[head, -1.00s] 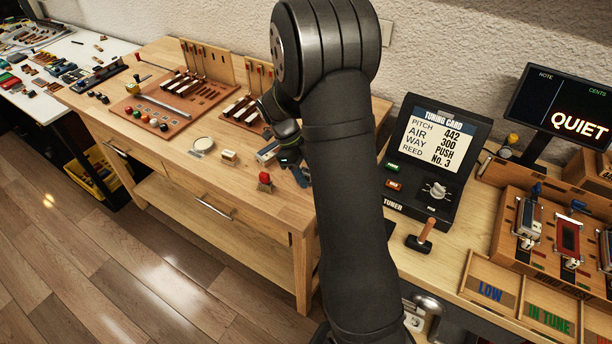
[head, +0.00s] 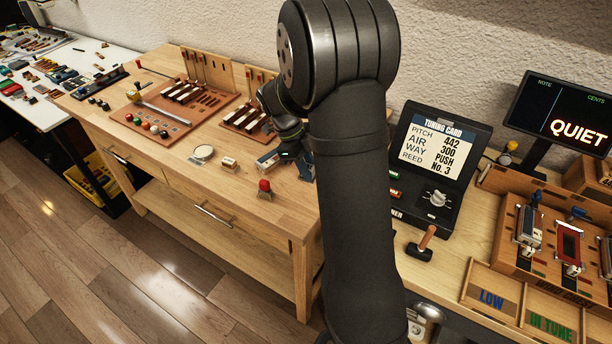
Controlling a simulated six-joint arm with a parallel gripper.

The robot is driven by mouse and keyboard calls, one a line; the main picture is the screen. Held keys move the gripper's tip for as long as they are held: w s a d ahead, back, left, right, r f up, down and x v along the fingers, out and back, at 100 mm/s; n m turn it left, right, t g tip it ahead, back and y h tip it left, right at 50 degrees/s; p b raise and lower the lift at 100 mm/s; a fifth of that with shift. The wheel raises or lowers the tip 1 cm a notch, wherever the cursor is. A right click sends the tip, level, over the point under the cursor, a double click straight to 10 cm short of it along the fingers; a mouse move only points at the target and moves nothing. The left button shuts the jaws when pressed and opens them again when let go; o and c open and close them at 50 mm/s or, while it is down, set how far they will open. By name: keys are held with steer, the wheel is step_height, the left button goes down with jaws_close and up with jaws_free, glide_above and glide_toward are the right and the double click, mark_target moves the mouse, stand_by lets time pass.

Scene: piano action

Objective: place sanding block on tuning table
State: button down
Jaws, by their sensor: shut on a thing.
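My gripper (head: 305,170) is low over the right end of the wooden workbench (head: 150,210), partly hidden by my own arm. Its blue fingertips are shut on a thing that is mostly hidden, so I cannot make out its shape. I cannot tell for certain which object is the sanding block. A small grey and wooden block (head: 268,160) lies on the bench just left of the fingers. A small pale block (head: 229,163) lies further left. The right-hand table (head: 450,275), with the tuner, appears to be the tuning table; my arm hides its left part.
A red-topped piece (head: 264,189) stands near the bench's front edge. The tuner (head: 436,165), a wooden-handled tool (head: 421,245), labelled trays (head: 490,297) and a wooden rack (head: 550,240) occupy the right-hand table. Bare wood shows between tuner and trays.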

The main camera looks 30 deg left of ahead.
steer(key=w+d+r+n+t+y, duration=0.1)
steer(key=w+d+r+n, duration=0.4)
steer(key=d, duration=0.6)
steer(key=w+d+r+n+t+y, duration=0.1)
steer(key=w+d+r+n, duration=0.4)
steer(key=d, duration=0.5)
steer(key=w+d+r+n+t+y, duration=0.1)
steer(key=w+d+r+n+y, duration=0.1)
steer(key=w+d+r+n, duration=0.4)
steer(key=w+d+r, duration=0.1)
steer(key=d, duration=0.4)
steer(key=shift+d+r+t, duration=0.3)
steer(key=shift+t, duration=0.1)
steer(key=shift+w, duration=0.1)
